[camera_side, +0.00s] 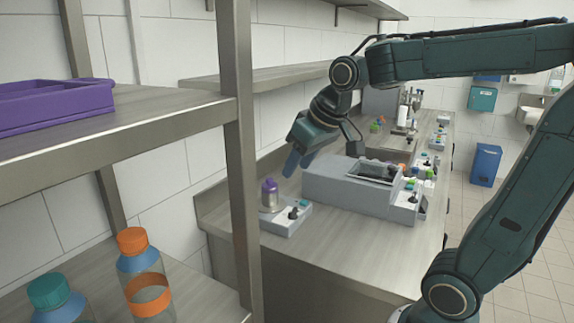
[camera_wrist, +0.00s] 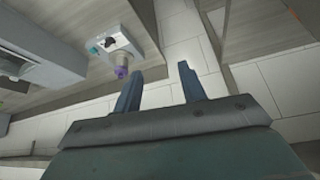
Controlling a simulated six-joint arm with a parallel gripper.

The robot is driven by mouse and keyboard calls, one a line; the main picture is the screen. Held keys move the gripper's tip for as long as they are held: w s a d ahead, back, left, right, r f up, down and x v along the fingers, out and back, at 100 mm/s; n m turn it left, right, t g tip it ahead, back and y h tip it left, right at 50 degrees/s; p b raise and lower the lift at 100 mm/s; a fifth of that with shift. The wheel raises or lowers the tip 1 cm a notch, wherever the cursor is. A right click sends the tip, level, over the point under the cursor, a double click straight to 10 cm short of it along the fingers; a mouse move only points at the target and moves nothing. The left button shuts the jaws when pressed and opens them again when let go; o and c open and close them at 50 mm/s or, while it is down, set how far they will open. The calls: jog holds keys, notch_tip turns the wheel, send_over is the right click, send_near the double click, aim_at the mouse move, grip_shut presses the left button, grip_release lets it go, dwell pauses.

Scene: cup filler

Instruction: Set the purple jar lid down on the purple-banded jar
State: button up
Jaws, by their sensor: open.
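A small jar (camera_side: 270,202) stands upright on a light grey device at the left end of the metal bench. A purple lid (camera_side: 270,186) appears to sit on top of the jar; any band on the jar is too small to make out. The purple lid also shows in the wrist view (camera_wrist: 121,72), left of my fingers. My gripper (camera_side: 291,164) is open and empty, above and slightly right of the jar, apart from it. In the wrist view, both fingers of my gripper (camera_wrist: 158,88) are spread with nothing between them.
The grey device (camera_side: 287,220) has a black knob. A larger grey machine (camera_side: 345,187) stands right beside it. A steel shelf post (camera_side: 238,150) rises at left; its shelves hold a purple tray (camera_side: 50,106) and an orange-capped bottle (camera_side: 146,280). Clear bench lies in front of the machines.

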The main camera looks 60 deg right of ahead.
jog(key=s+a+f+n, duration=0.1)
jog(key=s+a+f, duration=0.1)
jog(key=s, duration=0.4)
jog(key=s+a+f+n+y, duration=0.1)
jog(key=s+a+f, duration=0.1)
jog(key=s+a, duration=0.2)
jog(key=s, duration=0.3)
jog(key=shift+s, duration=0.2)
dwell(0.6)
